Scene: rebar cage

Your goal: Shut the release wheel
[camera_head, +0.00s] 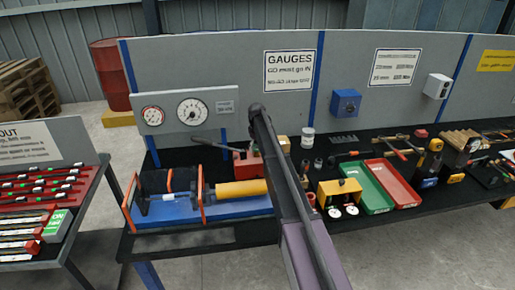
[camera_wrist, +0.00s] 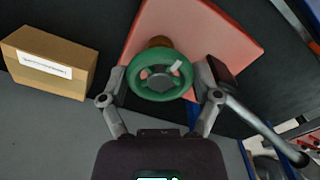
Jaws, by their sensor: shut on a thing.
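The release wheel (camera_wrist: 160,97) is a small green handwheel with a white mark on its upper right rim, in the wrist view. It sits on a brass-coloured stem at the red pump body (camera_wrist: 212,32). My gripper (camera_wrist: 162,84) has one finger on each side of the wheel and is shut on its rim. In the head view the red pump (camera_head: 247,165) stands on the bench behind the yellow cylinder, and my arm hides its right part. The wheel itself cannot be made out there.
A cardboard box (camera_wrist: 48,62) with a white label lies left of the wheel. A pump lever (camera_wrist: 262,122) runs close on the right. The yellow cylinder (camera_head: 241,189) lies in a blue frame (camera_head: 170,212). Green (camera_head: 366,188) and red (camera_head: 391,182) trays lie to the right.

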